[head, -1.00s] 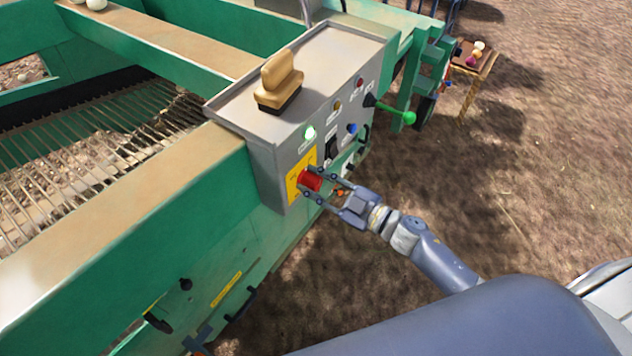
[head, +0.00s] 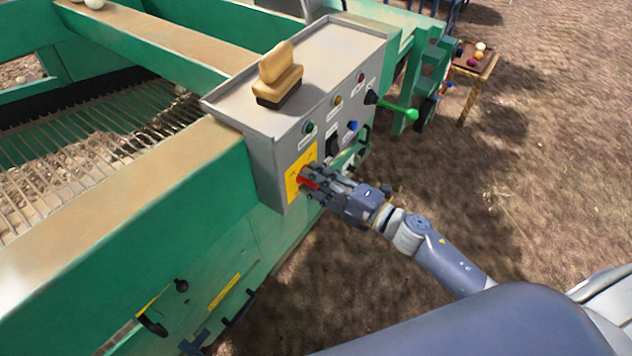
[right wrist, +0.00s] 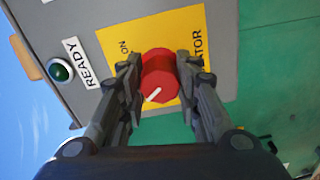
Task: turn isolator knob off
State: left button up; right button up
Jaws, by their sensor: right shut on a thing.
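The red isolator knob (head: 307,181) sits on a yellow plate (head: 293,184) on the front of the grey control box (head: 262,150). In the right wrist view the knob (right wrist: 159,76) shows a white pointer line aimed to the lower left, away from the word ON on the plate (right wrist: 130,42). My right gripper (head: 315,182) is shut on the knob, with one finger on each side of it; the right wrist view also shows the fingers (right wrist: 160,78). The green READY lamp (head: 309,128) is dark. My left gripper is not in view.
A tan brush (head: 280,76) stands on top of the box. A black switch (head: 333,145), a blue button (head: 352,126) and a green-tipped lever (head: 411,115) are on or beside the panel. A small wooden table (head: 487,66) with onions stands at the back right. Bare ground lies right of the machine.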

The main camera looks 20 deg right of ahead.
jog(key=shift+n+b, duration=0.3)
jog(key=shift+n, duration=0.5)
jog(key=o, duration=1.1)
jog(key=v, duration=1.2)
